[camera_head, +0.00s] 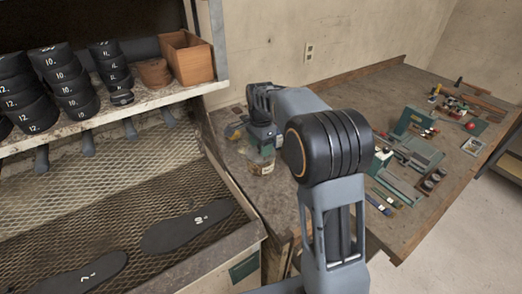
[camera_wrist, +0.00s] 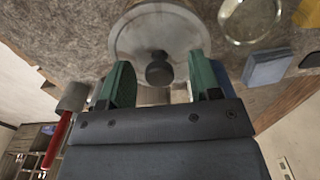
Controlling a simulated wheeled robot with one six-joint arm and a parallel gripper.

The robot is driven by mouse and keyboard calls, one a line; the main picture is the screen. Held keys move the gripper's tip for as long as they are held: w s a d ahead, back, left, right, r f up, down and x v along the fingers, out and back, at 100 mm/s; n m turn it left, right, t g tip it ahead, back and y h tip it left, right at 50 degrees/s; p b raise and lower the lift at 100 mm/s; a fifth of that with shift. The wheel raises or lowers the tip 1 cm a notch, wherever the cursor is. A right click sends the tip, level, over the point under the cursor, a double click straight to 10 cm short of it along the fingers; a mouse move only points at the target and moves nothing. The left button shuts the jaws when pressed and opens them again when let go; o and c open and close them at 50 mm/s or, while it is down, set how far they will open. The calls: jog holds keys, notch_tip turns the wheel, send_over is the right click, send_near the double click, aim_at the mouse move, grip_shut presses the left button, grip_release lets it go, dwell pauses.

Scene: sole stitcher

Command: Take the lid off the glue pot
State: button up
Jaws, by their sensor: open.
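In the wrist view a round grey lid (camera_wrist: 130,38) with a dark round knob (camera_wrist: 159,72) sits ahead of my gripper (camera_wrist: 160,64). The two green fingers are open, one on each side of the knob, with a gap showing on both sides. In the head view my gripper is low over the left end of the bench, just above a glass pot (camera_head: 262,165) with a pale label. The pot's top is hidden behind the gripper there, and the pot's body is hidden beneath the lid in the wrist view.
A clear glass dish (camera_wrist: 250,18) and a blue block (camera_wrist: 265,69) lie right of the lid in the wrist view. A red-handled hammer (camera_wrist: 58,132) is at left. Tools crowd the bench's right side; a shelf of black soles and a wooden box (camera_head: 187,60) stands left.

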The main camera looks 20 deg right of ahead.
jog(key=shift+f, duration=0.1)
jog(key=c, duration=1)
